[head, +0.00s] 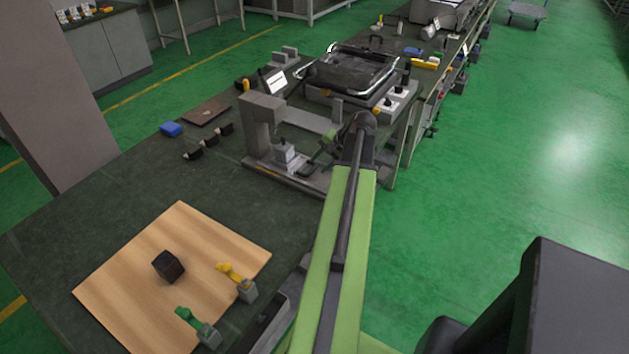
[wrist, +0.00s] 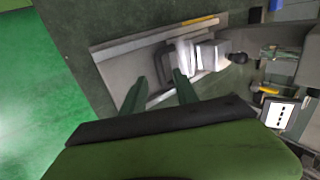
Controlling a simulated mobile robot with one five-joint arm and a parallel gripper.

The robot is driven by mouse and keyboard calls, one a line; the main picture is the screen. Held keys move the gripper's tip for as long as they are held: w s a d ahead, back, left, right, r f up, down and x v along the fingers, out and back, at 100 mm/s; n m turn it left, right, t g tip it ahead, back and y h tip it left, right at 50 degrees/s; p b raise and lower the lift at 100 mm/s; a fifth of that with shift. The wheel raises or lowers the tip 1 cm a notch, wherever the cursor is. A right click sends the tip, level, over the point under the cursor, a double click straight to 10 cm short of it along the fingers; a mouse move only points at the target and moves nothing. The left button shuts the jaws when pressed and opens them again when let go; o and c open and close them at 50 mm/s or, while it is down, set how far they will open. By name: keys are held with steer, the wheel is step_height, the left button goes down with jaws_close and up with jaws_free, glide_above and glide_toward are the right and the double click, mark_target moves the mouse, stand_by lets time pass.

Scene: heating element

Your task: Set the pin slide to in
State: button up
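A fixture with a grey frame (head: 262,118) stands on the dark bench in the head view. A light grey block with a dark knob (head: 284,153), which looks like the pin slide, sits low in it. In the wrist view the block (wrist: 207,57) lies on a pale plate, with a grey U-shaped handle on its left and a black knob on its right. My gripper (wrist: 159,80) is open, its two dark green fingers apart, just short of the handle. In the head view my arm hides part of the fixture's right side.
A wooden board (head: 136,277) with a black cube (head: 168,266) and green and yellow clamps lies at the front left.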

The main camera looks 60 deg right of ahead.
mark_target(312, 170)
steer(key=b+x, duration=0.2)
steer(key=x, duration=0.2)
steer(key=shift+w+f, duration=0.15)
steer(key=shift+f, duration=0.15)
jaws_close()
stand_by(1.1)
